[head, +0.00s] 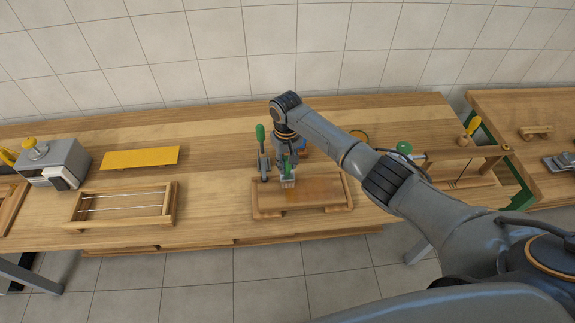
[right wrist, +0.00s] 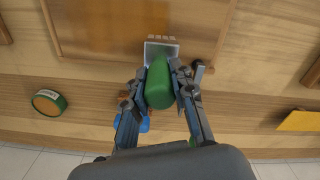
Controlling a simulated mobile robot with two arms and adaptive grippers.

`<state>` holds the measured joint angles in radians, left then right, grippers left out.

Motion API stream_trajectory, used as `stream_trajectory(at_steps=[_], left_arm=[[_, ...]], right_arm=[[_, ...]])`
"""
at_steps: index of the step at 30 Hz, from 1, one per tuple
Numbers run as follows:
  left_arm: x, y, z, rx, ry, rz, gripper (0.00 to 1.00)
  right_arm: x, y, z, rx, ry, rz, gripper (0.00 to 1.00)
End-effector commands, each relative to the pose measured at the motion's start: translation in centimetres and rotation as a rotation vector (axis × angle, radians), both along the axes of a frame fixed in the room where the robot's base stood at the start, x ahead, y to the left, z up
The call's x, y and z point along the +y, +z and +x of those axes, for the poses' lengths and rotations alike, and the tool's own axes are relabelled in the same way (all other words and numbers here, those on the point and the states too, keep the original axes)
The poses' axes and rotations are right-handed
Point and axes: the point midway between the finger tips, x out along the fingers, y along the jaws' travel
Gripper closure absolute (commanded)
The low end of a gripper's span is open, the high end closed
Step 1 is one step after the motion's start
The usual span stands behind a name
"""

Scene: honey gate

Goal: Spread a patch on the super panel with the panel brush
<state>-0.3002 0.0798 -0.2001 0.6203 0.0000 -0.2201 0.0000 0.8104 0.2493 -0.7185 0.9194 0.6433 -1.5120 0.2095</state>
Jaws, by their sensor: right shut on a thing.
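The panel brush (head: 288,181) has a green handle and a pale metal ferrule. In the right wrist view its green handle (right wrist: 160,85) lies between the fingers of my right gripper (right wrist: 160,92), which is shut on it. In the head view my right gripper (head: 284,152) is above the panel's back left part, with the brush pointing down. The super panel (head: 318,190) is a brown board in a wooden frame on the bench. The brush tip is over the panel near its back edge; I cannot tell whether the bristles touch it. My left gripper is not in view.
A green-handled clamp (head: 262,150) stands just left of the brush. A wire frame (head: 122,205), a yellow board (head: 140,158) and a grey machine (head: 55,163) are at the left. A wooden stand (head: 465,168) is at the right. The back of the bench (head: 200,125) has free room.

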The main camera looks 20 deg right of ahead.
Motion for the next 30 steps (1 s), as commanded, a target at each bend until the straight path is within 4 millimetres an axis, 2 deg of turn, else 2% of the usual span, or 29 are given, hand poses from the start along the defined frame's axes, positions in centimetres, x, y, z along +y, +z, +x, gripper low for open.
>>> stream_trajectory(at_steps=[8, 30], left_arm=[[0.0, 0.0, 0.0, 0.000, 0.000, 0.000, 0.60], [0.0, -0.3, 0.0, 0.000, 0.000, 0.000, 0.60]], right_arm=[[0.0, -1.1, 0.0, 0.000, -0.001, 0.000, 1.00], [0.0, -1.6, 0.0, -0.001, 0.000, 0.001, 1.00]])
